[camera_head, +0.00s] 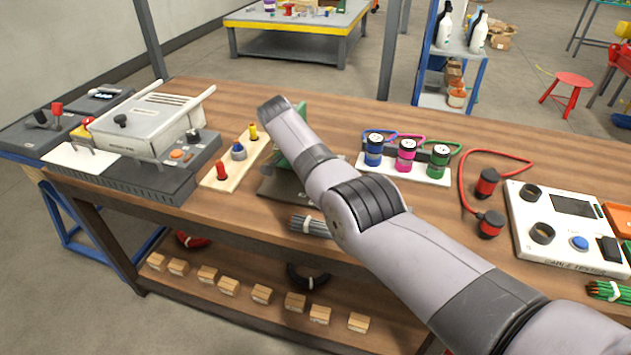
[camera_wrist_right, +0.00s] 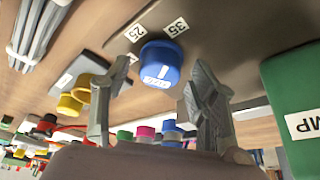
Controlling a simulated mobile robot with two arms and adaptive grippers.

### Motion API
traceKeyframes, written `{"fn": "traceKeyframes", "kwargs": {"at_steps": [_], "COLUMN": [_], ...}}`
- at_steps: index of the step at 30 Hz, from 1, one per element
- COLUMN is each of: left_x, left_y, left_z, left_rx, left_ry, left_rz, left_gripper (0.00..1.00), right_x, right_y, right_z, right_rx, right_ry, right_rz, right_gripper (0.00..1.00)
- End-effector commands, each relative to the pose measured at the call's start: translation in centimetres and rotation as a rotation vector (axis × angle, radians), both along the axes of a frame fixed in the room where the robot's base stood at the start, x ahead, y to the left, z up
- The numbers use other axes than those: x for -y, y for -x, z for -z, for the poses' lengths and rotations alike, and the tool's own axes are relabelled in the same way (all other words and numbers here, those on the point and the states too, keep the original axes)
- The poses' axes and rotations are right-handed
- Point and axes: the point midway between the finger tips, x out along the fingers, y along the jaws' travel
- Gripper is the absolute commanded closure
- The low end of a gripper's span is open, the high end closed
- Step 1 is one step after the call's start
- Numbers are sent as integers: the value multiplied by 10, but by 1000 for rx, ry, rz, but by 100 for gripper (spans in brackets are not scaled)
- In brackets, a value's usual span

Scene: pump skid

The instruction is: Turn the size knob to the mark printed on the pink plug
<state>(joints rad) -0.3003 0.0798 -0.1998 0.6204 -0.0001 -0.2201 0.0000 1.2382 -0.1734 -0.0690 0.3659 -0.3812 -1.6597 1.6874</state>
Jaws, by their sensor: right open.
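The size knob (camera_wrist_right: 160,66) is blue with a white line on it, in the right wrist view. Printed labels 25 (camera_wrist_right: 134,32) and 35 (camera_wrist_right: 177,27) stand beside it; another label is mostly hidden. My right gripper (camera_wrist_right: 160,76) is open, its fingers on either side of the knob's near part; I cannot tell whether they touch it. In the head view my right arm hides the knob and gripper. The pink plug (camera_head: 406,155) stands upright between a blue and a green one on a white rack; its printed mark is too small to read. My left gripper is not in view.
A board with red, blue and yellow pegs (camera_head: 211,183) lies left. Grey rods (camera_head: 308,226) lie near the front edge. A white tester panel (camera_head: 565,250) is right.

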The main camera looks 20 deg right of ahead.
Motion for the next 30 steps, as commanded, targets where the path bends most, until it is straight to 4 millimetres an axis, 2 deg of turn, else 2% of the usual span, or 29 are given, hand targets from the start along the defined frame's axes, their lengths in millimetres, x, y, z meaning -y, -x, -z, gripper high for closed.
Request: {"fn": "traceKeyframes", "kwargs": {"at_steps": [5,8,21,26,30], "left_x": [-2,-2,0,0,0], "left_y": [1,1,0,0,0], "left_z": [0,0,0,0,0], "left_rx": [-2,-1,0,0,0], "left_ry": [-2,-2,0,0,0], "left_rz": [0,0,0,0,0], "left_gripper": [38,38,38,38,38], "right_x": [-1,-5,-39,-44,-46], "right_y": [0,0,1,2,2], "right_z": [-3,-12,-93,-107,-111], "right_rx": [0,2,1,0,-1], "right_ry": [0,0,0,1,0], "right_rz": [0,-1,-2,0,0], "right_gripper": [46,46,46,46,46]}}
